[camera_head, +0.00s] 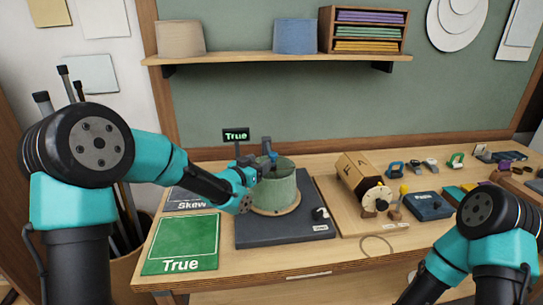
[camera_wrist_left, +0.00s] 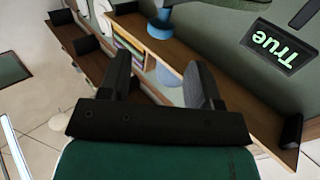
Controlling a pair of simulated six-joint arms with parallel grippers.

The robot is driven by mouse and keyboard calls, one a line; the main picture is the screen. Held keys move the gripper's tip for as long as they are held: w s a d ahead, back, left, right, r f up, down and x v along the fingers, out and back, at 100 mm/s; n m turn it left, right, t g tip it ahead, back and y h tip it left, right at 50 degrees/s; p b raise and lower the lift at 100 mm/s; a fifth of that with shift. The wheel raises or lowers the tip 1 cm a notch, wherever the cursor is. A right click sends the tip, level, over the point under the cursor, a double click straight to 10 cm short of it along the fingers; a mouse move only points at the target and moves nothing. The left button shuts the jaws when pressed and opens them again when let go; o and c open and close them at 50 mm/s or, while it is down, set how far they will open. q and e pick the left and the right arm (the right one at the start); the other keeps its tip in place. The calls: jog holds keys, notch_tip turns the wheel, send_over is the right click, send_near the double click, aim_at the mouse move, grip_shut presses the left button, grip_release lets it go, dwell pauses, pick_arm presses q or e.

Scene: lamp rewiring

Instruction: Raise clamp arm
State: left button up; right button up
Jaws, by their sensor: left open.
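A green drum-shaped piece (camera_head: 275,190) stands on a round wooden base on a dark fixture board (camera_head: 300,235). A small clamp with a blue part (camera_head: 269,150) rises at the drum's top rear; I take this for the clamp arm. A blue part (camera_wrist_left: 160,24) at the top of the left wrist view may belong to it. My left gripper (camera_head: 259,165) is at the drum's upper left, close to the clamp. Its two dark fingers (camera_wrist_left: 158,80) are apart with nothing between them. Contact with the clamp cannot be told. My right arm shows at lower right, its gripper out of frame.
A sign reading "True" (camera_head: 236,135) stands behind the clamp. A green "True" mat (camera_head: 182,245) and a partly covered "Skew" mat (camera_head: 188,203) lie left of the board. A wooden box (camera_head: 358,170) and several small parts are to the right. A shelf (camera_head: 280,60) hangs above.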

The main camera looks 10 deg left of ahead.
aim_at(270, 155)
pick_arm(q)
jog(key=x, duration=0.7)
jog(key=shift+w+d, duration=0.1)
jog(key=shift+w, duration=0.05)
grip_shut()
dwell(0.3)
